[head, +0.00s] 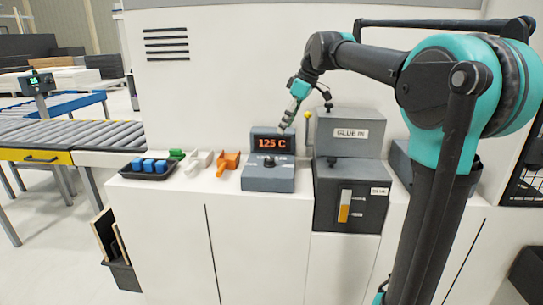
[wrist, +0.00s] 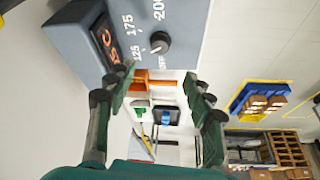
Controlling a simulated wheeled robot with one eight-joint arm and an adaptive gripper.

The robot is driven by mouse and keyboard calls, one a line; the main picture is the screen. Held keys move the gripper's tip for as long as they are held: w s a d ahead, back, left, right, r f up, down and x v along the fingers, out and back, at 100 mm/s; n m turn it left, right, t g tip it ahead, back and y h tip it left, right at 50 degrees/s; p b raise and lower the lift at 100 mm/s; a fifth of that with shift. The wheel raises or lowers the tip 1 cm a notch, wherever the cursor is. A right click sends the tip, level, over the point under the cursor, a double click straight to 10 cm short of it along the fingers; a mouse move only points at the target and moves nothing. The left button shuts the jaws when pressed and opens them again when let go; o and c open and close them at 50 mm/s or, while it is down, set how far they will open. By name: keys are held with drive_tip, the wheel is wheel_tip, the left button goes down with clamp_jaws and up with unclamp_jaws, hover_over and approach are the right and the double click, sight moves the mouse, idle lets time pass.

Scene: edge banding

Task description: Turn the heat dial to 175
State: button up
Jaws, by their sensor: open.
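The heat control box (head: 268,178) is grey and stands on the white machine ledge, with an orange display (head: 271,142) reading 125 C. Its dial (wrist: 159,42) is a round black knob on the sloped face; a small light mark on it appears to face the 125 side, though its exact angle is hard to tell. The labels 125, 175 and 200 show around it. My gripper (head: 284,126) is above the box near the display's top right. In the wrist view my gripper (wrist: 156,88) is open and empty, its fingers apart and the knob beyond them, untouched.
Right of the box stands the grey glue unit (head: 350,132), with a yellow-tipped lever (head: 308,116) beside it. To the left are an orange holder (head: 228,160), white and green pieces, and a black tray (head: 140,173) with blue blocks. A roller conveyor (head: 70,134) is farther left.

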sight(270, 159)
drive_tip(key=x, duration=1.3)
drive_tip(key=shift+f, duration=0.3)
drive_tip(key=shift+c, duration=0.3)
drive_tip(key=c, duration=1.1)
drive_tip(key=shift+m, duration=0.4)
drive_tip(key=m, duration=0.2)
drive_tip(key=m+t+h, duration=0.1)
drive_tip(key=m+t, duration=0.1)
drive_tip(key=m, duration=0.1)
drive_tip(key=shift+s+a+m, duration=0.15)
drive_tip(key=shift+s+m, duration=0.1)
drive_tip(key=shift+m, duration=0.05)
drive_tip(key=m+h, duration=0.1)
drive_tip(key=m, duration=0.1)
drive_tip(key=m+t+h, duration=0.1)
drive_tip(key=m, duration=0.2)
drive_tip(key=shift+s+a, duration=0.1)
drive_tip(key=shift+a, duration=0.1)
drive_tip(key=shift+m, duration=0.3)
